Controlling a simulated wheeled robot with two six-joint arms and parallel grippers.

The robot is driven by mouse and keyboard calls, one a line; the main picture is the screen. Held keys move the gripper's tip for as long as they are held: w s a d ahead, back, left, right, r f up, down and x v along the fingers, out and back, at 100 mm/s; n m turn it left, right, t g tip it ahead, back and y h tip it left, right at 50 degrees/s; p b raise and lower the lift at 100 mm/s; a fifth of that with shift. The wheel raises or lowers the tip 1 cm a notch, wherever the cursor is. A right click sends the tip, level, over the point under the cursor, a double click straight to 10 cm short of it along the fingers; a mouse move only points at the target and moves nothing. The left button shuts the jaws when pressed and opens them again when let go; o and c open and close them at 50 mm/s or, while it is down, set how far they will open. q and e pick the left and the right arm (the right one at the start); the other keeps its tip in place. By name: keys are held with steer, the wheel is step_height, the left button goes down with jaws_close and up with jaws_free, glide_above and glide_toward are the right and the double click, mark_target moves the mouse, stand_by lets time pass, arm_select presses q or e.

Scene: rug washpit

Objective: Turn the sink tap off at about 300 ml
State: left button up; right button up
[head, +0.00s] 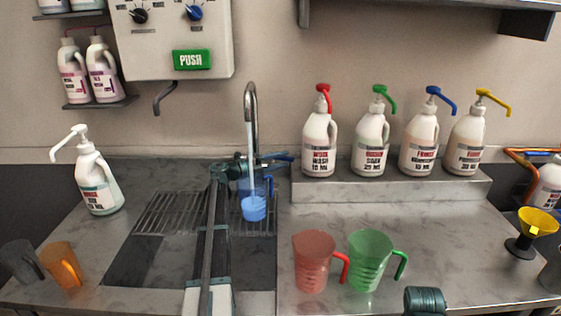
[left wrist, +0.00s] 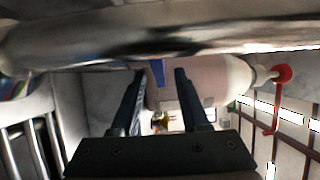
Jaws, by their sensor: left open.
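The sink tap (head: 251,105) has a tall curved metal spout, and a pale stream of water runs down from it. A blue jug (head: 254,207) stands under the stream on the sink grating, with light blue water in its lower part; I cannot read its scale. The blue tap lever (head: 282,157) points right at the tap's base. My left gripper (head: 262,161) is open beside the tap base and lever. In the left wrist view its two fingers (left wrist: 158,95) are apart, with a blue piece (left wrist: 157,72), probably the lever, between their tips.
Red (head: 312,262) and green (head: 368,262) jugs stand on the counter right of the sink. Several pump bottles (head: 371,145) line the ledge behind. A white dispenser box (head: 175,40) hangs above left. An orange cup (head: 62,264) stands at left.

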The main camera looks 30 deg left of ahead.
arm_select(q)
steer(key=shift+c, duration=0.2)
jaws_close()
stand_by(1.3)
